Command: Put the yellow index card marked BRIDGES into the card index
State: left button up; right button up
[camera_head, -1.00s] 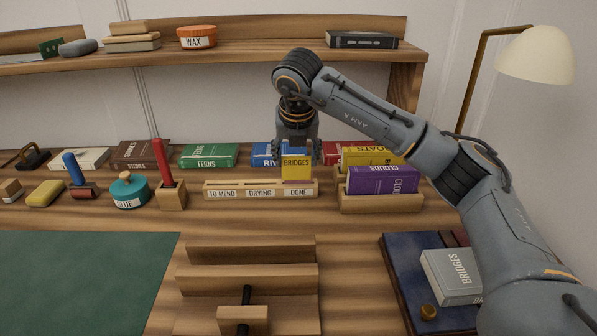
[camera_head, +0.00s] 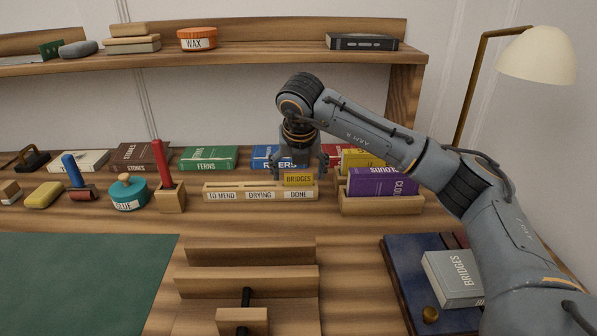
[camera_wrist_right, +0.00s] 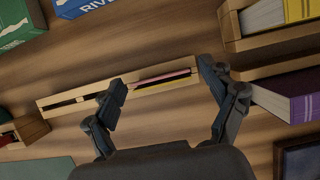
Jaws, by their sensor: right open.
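The yellow BRIDGES card (camera_head: 298,179) stands upright in the DONE slot of the wooden card index (camera_head: 225,195), whose front labels read TO MEND, DRYING and DONE. Its upper part shows above the wood. In the right wrist view the card (camera_wrist_right: 168,86) is a thin yellow edge beside a pinkish edge in the right part of the card index (camera_wrist_right: 70,103). My right gripper (camera_head: 299,170) is open just above the card, with its fingers (camera_wrist_right: 164,90) spread to both sides and apart from it. My left gripper is not in view.
Right of the card index is a wooden holder (camera_head: 380,207) with the purple CLOUDS book (camera_head: 372,183). Left is a wooden block with a red-handled tool (camera_head: 163,165) and a teal GLUE pot (camera_head: 128,193). A wooden press (camera_head: 250,275) lies in front.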

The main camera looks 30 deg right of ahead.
jog(key=shift+s+r, duration=0.1)
jog(key=shift+r, duration=0.3)
pick_arm(q)
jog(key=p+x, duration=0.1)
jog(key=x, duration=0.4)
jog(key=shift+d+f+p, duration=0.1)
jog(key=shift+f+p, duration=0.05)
jog(key=shift+p, duration=0.2)
pick_arm(e)
jog(key=v, duration=1.1)
jog(key=shift+r, duration=0.15)
